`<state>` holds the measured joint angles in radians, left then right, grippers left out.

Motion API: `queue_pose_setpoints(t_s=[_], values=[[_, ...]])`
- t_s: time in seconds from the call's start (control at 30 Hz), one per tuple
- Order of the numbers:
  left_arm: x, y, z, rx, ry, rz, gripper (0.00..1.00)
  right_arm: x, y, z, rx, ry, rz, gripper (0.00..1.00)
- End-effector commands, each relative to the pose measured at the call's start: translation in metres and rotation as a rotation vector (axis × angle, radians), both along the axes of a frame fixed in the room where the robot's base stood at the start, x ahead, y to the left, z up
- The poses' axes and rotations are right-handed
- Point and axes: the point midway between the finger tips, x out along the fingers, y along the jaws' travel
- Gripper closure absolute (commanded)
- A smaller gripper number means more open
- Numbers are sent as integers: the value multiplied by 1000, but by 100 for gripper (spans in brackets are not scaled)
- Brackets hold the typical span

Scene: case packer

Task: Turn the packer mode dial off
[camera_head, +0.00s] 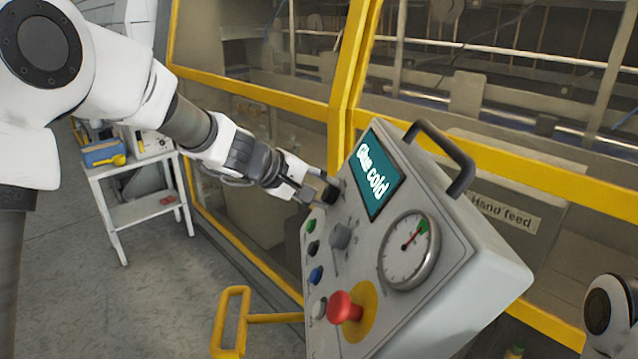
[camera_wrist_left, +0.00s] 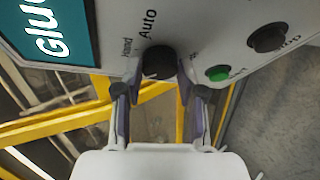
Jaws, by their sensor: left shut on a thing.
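The packer's grey control panel (camera_head: 455,260) stands tilted in the middle of the head view. A black dial (camera_wrist_left: 158,62) with the labels "Hand" and "Auto" beside it is on the panel face in the left wrist view. My left gripper (camera_head: 316,193) reaches in from the left at the panel's upper left edge. In the left wrist view its two fingers (camera_wrist_left: 158,88) are on either side of the dial, shut on it. Which label the dial points to cannot be told. My right gripper is not in view.
The panel carries a "Glue cold" screen (camera_head: 370,178), a grey knob (camera_head: 340,236), a gauge (camera_head: 408,250), a red mushroom button (camera_head: 344,307), several small buttons and a handle (camera_head: 445,150). Yellow-framed guarding (camera_head: 345,75) stands behind. A white trolley (camera_head: 130,185) stands left.

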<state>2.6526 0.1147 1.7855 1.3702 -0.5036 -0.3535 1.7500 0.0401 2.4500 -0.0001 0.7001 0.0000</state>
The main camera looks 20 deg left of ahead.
Motion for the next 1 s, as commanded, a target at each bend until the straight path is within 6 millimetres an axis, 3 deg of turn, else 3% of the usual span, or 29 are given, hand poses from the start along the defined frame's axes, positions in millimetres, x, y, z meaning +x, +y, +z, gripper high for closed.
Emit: queue_pose_setpoints(t_s=[0.47, 0.5, 0.53, 0.57, 0.87, 1.0], values=[[-1, -1, -3, -4, 19, 6, 96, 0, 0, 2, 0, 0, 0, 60], [-1, -1, -3, -4, 19, 6, 50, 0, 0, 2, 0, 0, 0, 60], [-1, -1, -3, -4, 19, 6, 40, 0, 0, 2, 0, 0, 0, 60], [-1, 0, -3, -5, 18, 6, 35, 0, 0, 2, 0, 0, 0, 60], [-1, 0, -1, -5, 15, 7, 35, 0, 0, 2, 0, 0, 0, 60], [-9, 8, 9, -7, 12, 9, 35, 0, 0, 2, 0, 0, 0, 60]])
